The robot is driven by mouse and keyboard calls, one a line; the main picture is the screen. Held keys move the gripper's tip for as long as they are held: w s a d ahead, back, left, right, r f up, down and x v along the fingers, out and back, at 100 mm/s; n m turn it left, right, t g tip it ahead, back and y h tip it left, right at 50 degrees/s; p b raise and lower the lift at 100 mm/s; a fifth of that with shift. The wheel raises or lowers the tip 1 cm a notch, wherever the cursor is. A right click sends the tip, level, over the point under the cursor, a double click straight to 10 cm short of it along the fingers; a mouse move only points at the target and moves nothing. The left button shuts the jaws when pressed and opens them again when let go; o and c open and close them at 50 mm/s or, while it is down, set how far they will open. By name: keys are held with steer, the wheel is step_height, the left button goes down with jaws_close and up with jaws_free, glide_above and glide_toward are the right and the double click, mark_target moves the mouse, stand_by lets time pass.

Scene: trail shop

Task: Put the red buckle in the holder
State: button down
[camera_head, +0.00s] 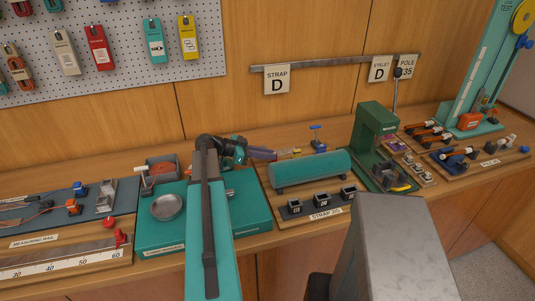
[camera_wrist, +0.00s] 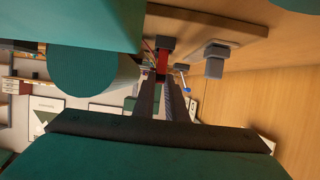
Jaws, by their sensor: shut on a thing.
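My gripper (camera_wrist: 163,84) reaches forward with its two dark fingers close together in the wrist view. A small red piece, apparently the red buckle (camera_wrist: 163,62), shows between the fingertips, right by a dark block (camera_wrist: 167,44). I cannot tell whether they touch. In the head view my gripper (camera_head: 276,155) is behind the teal cylinder, over the back of the strap board, and the buckle cannot be made out. Three small black blocks (camera_head: 321,201) stand at the front of the strap board (camera_head: 277,218). I cannot tell which thing is the holder.
The teal cylinder (camera_head: 311,170) lies close in front of my gripper. A blue-handled post (camera_head: 317,138) stands to its right. A green press (camera_head: 375,135) is farther right. A grey block (camera_wrist: 214,60) shows beside the dark block. The wooden wall (camera_head: 220,105) is close behind.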

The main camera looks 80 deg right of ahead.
steer(key=shift+f, duration=0.3)
steer(key=c, duration=1.8)
jaws_free()
steer(key=shift+r, duration=0.15)
steer(key=b+v, duration=0.5)
steer(key=v, duration=0.7)
